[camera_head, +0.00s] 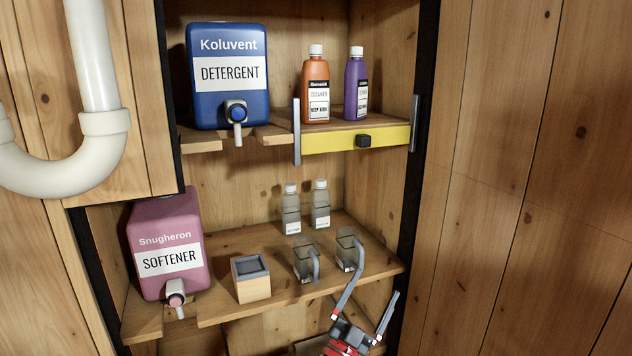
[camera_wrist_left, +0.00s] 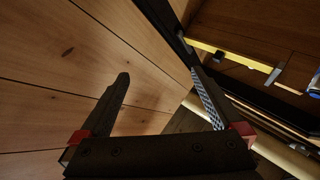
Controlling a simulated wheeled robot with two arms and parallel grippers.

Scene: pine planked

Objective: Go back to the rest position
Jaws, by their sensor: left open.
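My left gripper (camera_head: 370,305) shows at the bottom of the head view, in front of the lower shelf and near its right end. Its two grey fingers stand apart with nothing between them. In the left wrist view the open gripper (camera_wrist_left: 160,98) points towards the plank wall and the dark cabinet edge, and it is empty. In the head view one fingertip overlaps the area of the right glass jug (camera_head: 346,256); I cannot tell any contact. My right gripper is in neither view.
The lower shelf (camera_head: 225,310) holds a pink softener jug (camera_head: 160,225), a wooden box (camera_head: 252,287), another glass jug (camera_head: 303,268) and two clear bottles. Above are a blue detergent jug (camera_head: 215,100), orange (camera_head: 316,85) and purple (camera_head: 357,90) bottles and a yellow bar (camera_head: 330,142).

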